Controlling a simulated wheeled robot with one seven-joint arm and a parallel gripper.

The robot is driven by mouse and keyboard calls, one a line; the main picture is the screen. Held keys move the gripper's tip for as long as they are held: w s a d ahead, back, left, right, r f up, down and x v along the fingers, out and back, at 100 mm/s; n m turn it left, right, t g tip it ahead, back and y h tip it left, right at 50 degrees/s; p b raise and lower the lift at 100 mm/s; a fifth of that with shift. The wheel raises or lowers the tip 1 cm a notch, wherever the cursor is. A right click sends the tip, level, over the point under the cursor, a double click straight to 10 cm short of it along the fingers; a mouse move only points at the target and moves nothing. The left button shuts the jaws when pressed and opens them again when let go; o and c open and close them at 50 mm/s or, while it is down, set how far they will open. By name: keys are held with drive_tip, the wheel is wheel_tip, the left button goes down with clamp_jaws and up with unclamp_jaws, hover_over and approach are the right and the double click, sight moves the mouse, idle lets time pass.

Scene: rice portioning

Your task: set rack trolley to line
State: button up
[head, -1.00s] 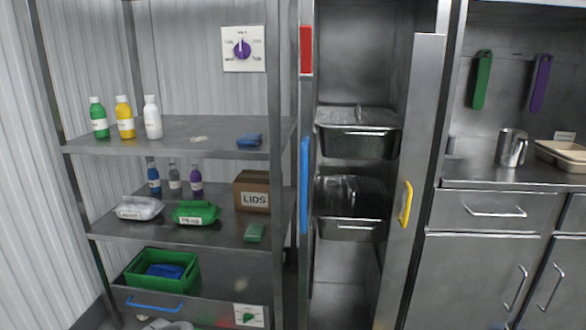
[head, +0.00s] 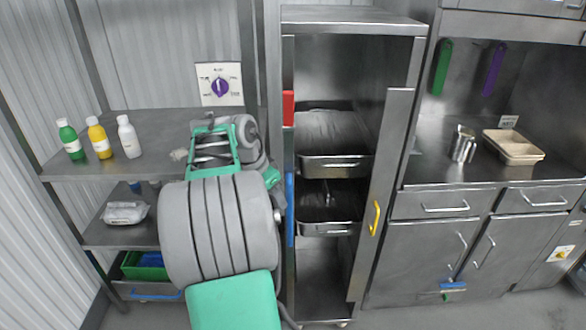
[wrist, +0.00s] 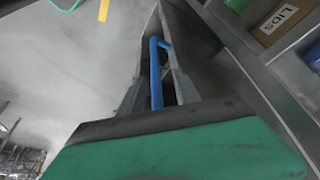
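The rack trolley (head: 303,18) is a tall steel frame holding two steel pans, an upper one (head: 335,162) and a lower one (head: 327,228). A red patch (head: 288,108) and a vertical blue handle (head: 290,205) are on its left front edge. A yellow handle (head: 375,218) is on the right-hand panel. My arm covers part of the shelving, and my gripper is beside the blue handle, mostly hidden in the head view. In the wrist view, my gripper (wrist: 160,75) has its grey fingers on either side of the blue handle (wrist: 156,75), with a dark gap beside it.
Steel shelving (head: 90,172) with several bottles and a wrapped packet (head: 125,213) stands at left. A box marked LIDS (wrist: 280,20) shows in the wrist view. At right, a steel counter (head: 430,172) carries a metal jug (head: 463,145) and a beige tray (head: 513,148).

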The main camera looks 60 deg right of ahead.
sight(287, 193)
drive_tip(key=shift+s+d+r+m, duration=0.25)
drive_tip(key=shift+s+d+m, duration=0.1)
drive_tip(key=shift+s+d, duration=0.25)
drive_tip(key=shift+s+d+r+m, duration=0.25)
drive_tip(key=shift+s+d+m, duration=0.15)
drive_tip(key=shift+s, duration=0.2)
drive_tip(key=x, duration=0.7)
drive_tip(key=shift+f, duration=0.1)
drive_tip(key=shift+c, duration=0.4)
clamp_jaws()
drive_tip(key=shift+w+d, duration=0.1)
